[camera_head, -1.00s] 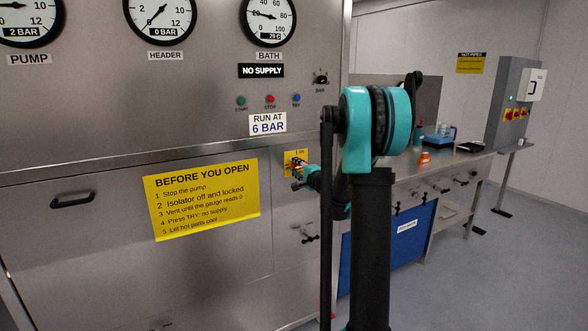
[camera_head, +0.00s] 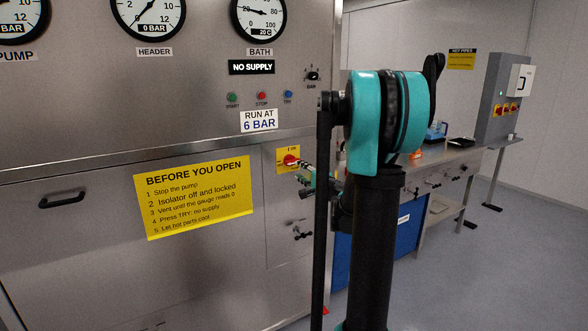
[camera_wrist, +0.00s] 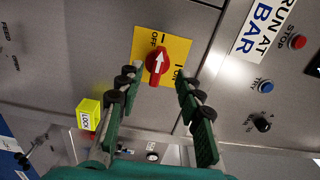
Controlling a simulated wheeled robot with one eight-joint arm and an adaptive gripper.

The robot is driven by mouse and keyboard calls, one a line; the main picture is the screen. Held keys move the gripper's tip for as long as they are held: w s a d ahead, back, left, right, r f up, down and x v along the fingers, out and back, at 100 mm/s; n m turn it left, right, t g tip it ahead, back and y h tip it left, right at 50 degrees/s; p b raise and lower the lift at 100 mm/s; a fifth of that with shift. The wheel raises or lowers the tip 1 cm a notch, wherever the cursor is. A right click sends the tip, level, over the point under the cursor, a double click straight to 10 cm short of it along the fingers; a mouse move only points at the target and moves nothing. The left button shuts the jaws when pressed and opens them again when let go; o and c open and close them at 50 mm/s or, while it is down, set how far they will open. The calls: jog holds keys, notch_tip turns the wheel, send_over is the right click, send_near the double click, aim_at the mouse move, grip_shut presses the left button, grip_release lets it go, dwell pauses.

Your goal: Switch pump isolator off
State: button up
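The pump isolator is a red rotary knob (camera_wrist: 154,64) on a yellow plate (camera_wrist: 176,49), on the steel panel. In the wrist view its white arrow points toward the OFF mark; ON is at the right. In the head view the knob (camera_head: 290,160) lies roughly horizontal, with I ON above it. My gripper (camera_wrist: 156,78) is open and empty. Its fingertips stand either side of the knob in the wrist view, and the head view shows the gripper (camera_head: 308,174) apart from the knob, off to its right. My arm hides part of the gripper.
A yellow LOCK item (camera_wrist: 88,114) shows at lower left in the wrist view. START, STOP and TRY buttons (camera_head: 261,97) are above the isolator. A black handle (camera_head: 302,230) projects below it. A bench (camera_head: 455,158) stands behind my arm; open floor lies right.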

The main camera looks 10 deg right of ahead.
jog(key=shift+v, duration=1.1)
jog(key=s+a+f+n+g, duration=0.85)
jog(key=s+a+f, duration=0.4)
jog(key=s, duration=0.45)
jog(key=s+d+f+n+g+h, duration=0.2)
jog(key=s+f, duration=0.3)
jog(key=s, duration=0.4)
jog(key=s+d+f+n+g+h, duration=0.2)
jog(key=s+f, duration=0.4)
jog(key=s, duration=0.3)
jog(key=shift+s+d+f+n+h, duration=0.25)
jog(key=shift+s+d+n+h, duration=0.05)
jog(key=shift+d+n+h, duration=0.55)
jog(key=shift+g, duration=0.25)
